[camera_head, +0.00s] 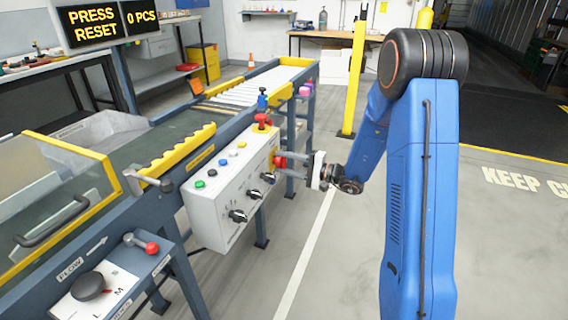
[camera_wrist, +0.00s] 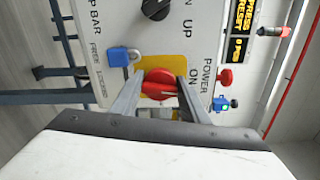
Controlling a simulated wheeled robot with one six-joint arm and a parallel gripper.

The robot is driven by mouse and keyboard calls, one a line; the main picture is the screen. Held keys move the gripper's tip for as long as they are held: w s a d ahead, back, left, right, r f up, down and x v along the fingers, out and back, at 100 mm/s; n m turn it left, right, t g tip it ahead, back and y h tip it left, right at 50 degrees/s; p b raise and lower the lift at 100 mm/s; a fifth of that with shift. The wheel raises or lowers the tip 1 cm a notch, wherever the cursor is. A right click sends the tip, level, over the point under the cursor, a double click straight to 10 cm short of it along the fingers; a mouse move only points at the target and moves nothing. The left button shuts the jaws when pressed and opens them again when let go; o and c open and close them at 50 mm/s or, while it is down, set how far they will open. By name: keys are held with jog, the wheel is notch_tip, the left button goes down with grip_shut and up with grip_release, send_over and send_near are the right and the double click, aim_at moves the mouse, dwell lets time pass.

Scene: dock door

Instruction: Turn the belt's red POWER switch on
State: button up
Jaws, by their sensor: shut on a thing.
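The red POWER switch (camera_wrist: 158,84) sits on a yellow plate on the control box's end, beside the printed words POWER and ON. My gripper (camera_wrist: 159,80) has one finger on each side of this red knob and is shut on it. In the head view my gripper (camera_head: 297,167) reaches the right end of the grey control box (camera_head: 222,203) from the right. I cannot tell clearly which way the knob is turned.
A blue padlock (camera_wrist: 121,57) hangs close beside the switch. A red mushroom button (camera_head: 262,120) tops the box's end. A display (camera_head: 94,22) reads PRESS RESET. A yellow post (camera_head: 354,75) stands behind my arm; floor at right is clear.

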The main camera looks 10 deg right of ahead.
jog(key=shift+f+n, duration=0.15)
jog(key=shift+n, duration=0.85)
jog(key=shift+s, duration=0.1)
jog(key=o, duration=1.1)
jog(key=shift+c, duration=0.2)
jog(key=v, duration=1.7)
jog(key=shift+d, duration=0.15)
jog(key=shift+s, duration=0.1)
